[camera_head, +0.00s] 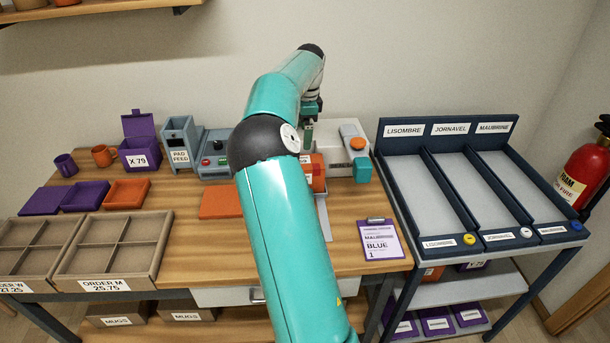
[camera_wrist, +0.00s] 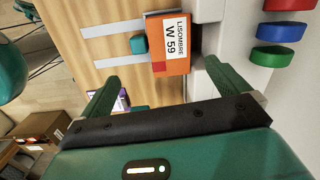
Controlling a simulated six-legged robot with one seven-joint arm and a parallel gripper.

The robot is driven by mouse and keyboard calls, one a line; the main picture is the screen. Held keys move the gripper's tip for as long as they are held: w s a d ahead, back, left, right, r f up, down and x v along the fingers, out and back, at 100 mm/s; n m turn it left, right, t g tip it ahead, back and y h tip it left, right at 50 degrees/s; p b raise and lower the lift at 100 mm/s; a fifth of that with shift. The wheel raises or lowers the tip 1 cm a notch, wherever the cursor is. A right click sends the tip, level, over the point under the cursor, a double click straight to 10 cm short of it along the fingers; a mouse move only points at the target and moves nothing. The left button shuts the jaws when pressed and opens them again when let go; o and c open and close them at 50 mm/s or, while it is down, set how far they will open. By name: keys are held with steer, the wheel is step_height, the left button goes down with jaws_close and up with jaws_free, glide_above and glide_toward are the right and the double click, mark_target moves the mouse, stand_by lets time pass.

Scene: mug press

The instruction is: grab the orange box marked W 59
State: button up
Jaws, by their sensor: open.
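The orange box (camera_wrist: 176,67) carries a white label reading LISOMBRE W 59 in the wrist view. It lies across grey rails on the wooden bench, against a pale machine. In the head view a part of the orange box (camera_head: 318,184) shows just right of my arm; the rest is hidden behind the arm. My gripper (camera_wrist: 160,75) is open and empty, its two green fingers spread on either side of the box's line, with the box beyond the fingertips. In the head view my gripper (camera_head: 309,134) hangs above the box area, partly hidden.
The pale machine (camera_wrist: 206,50) stands close beside the box, with red, green and blue buttons (camera_wrist: 274,32) at the right. A clipboard (camera_head: 379,240) lies on the bench's right. An orange mat (camera_head: 217,204) lies left of my arm. A blue sorting rack (camera_head: 453,222) stands right.

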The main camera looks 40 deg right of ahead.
steer(key=shift+m+g, duration=0.5)
steer(key=shift+m, duration=0.1)
steer(key=f, duration=0.3)
steer(key=w+d+f, duration=0.1)
steer(key=f, duration=0.3)
steer(key=d+f, duration=0.1)
steer(key=f, duration=0.3)
steer(key=shift+w+d+f, duration=0.15)
steer(key=shift+d, duration=0.05)
steer(key=shift+w+a+f, duration=0.1)
steer(key=shift+f, duration=1.4)
steer(key=shift+w+a+f, duration=0.1)
steer(key=shift+f, duration=1.4)
steer(key=c, duration=1.2)
steer(key=shift+r, duration=0.15)
